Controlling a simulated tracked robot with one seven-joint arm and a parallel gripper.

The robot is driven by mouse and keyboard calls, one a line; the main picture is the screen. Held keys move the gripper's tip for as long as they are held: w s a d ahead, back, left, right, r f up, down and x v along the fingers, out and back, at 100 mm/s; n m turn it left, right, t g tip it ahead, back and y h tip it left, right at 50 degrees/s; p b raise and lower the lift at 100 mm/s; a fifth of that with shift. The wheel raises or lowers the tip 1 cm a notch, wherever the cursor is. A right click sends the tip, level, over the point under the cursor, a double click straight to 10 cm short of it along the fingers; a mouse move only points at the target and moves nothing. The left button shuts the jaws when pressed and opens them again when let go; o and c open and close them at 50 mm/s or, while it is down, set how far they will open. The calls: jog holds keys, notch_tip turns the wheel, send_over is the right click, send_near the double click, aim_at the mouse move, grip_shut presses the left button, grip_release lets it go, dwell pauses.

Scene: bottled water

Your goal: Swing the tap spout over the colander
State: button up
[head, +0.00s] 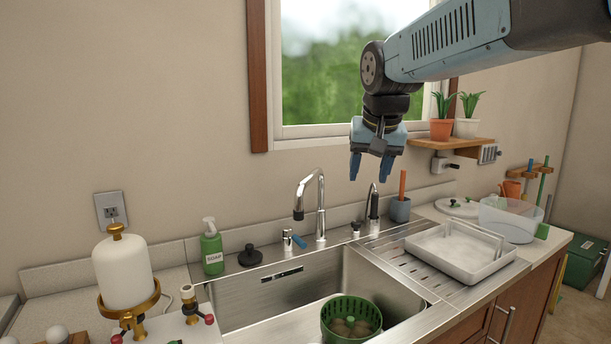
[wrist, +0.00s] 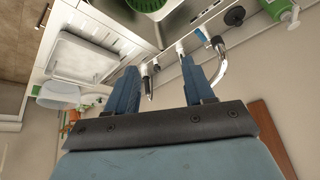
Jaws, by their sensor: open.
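A slim sprayer (head: 373,202) and a grey cup (head: 399,209) stand right of the spout. A white tray (head: 459,257) lies on the drainboard. A green soap bottle (head: 212,250) and black stopper (head: 250,256) stand left. Plants (head: 442,122) sit on a shelf at right.

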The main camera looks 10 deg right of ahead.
jog(key=w+a+r+m, duration=0.1)
jog(key=w+a+r, duration=0.1)
jog(key=w, duration=0.4)
jog(key=w+a+r, duration=0.2)
jog(key=w, duration=0.4)
jog(key=m, duration=0.2)
send_near(309, 176)
jog(key=x, duration=0.9)
jog(key=shift+w+d+f, duration=0.1)
jog(key=shift+w+f, duration=0.05)
jog(key=shift+w, duration=0.2)
jog(key=shift+c, duration=0.3)
grip_shut()
